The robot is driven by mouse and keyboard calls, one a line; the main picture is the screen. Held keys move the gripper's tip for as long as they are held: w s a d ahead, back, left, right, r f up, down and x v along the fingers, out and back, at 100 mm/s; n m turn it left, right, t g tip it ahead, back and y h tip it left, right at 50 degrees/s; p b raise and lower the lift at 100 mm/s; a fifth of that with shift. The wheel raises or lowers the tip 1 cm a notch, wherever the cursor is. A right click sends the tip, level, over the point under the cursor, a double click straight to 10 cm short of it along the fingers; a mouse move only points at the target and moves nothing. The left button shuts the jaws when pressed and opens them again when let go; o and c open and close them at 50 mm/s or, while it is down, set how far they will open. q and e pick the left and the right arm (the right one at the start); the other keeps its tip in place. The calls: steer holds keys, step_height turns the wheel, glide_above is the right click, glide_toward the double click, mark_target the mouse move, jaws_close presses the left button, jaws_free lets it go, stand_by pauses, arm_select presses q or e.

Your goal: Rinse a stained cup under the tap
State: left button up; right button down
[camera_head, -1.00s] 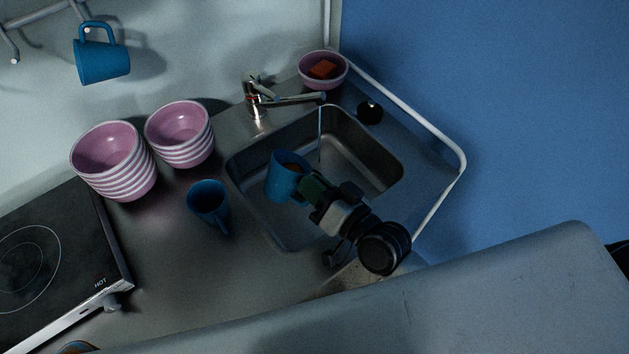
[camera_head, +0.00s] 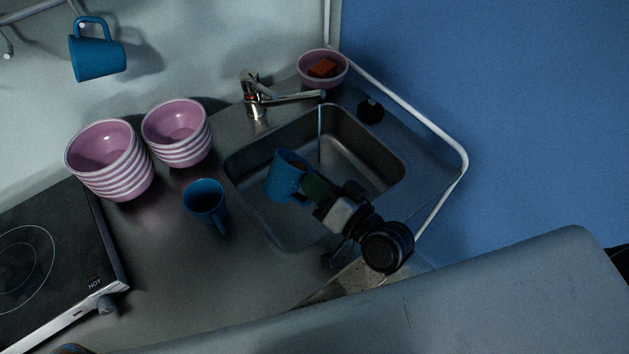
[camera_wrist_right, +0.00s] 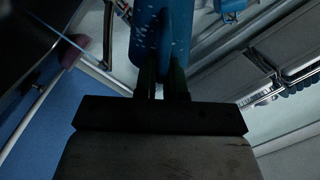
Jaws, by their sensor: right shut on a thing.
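My right gripper (camera_head: 310,186) is shut on the handle of a blue cup (camera_head: 284,178). It holds the cup over the sink basin (camera_head: 262,222), left of the thin water stream (camera_head: 320,135). Cup and stream look apart. Something brownish shows at the cup's opening. In the right wrist view the fingers (camera_wrist_right: 163,82) pinch the handle, and the cup wall (camera_wrist_right: 146,38) carries pale specks. The metal tap (camera_head: 254,100) stands behind the sink with its spout pointing right. My left gripper is not in view.
Another blue cup (camera_head: 205,198) stands left of the sink. Two stacks of pink bowls (camera_head: 108,160) (camera_head: 178,135) stand behind it. A pink bowl (camera_head: 312,80) holds an orange-red block (camera_head: 323,69). A blue mug (camera_head: 97,58) hangs at upper left. A cooktop (camera_head: 60,270) is at left; a white rail (camera_head: 420,115) borders the right.

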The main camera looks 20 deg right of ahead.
steer(key=shift+f, duration=0.1)
steer(key=shift+w+d+f+m+b, duration=0.1)
steer(key=shift+f+m+b, duration=0.25)
steer(key=shift+m+b, duration=0.45)
stand_by(0.3)
steer(key=shift+f, duration=0.3)
steer(key=shift+w+d+f+m+b, duration=0.1)
steer(key=shift+d+f+m+b, duration=0.1)
steer(key=shift+f+m+b, duration=0.95)
steer(key=shift+w+d+f+m+b, duration=0.1)
steer(key=shift+d+f+m+b, duration=0.1)
steer(key=shift+f+m+b, duration=0.3)
stand_by(0.7)
steer(key=shift+w+d+r+m+p, duration=0.15)
steer(key=shift+w+d+m, duration=0.15)
steer(key=shift+m, duration=0.2)
steer(key=shift+w+d+r+m+p, duration=0.1)
steer(key=shift+w+d+m+p, duration=0.05)
steer(key=shift+d+m, duration=0.3)
stand_by(0.4)
steer(key=shift+m, duration=0.3)
stand_by(0.3)
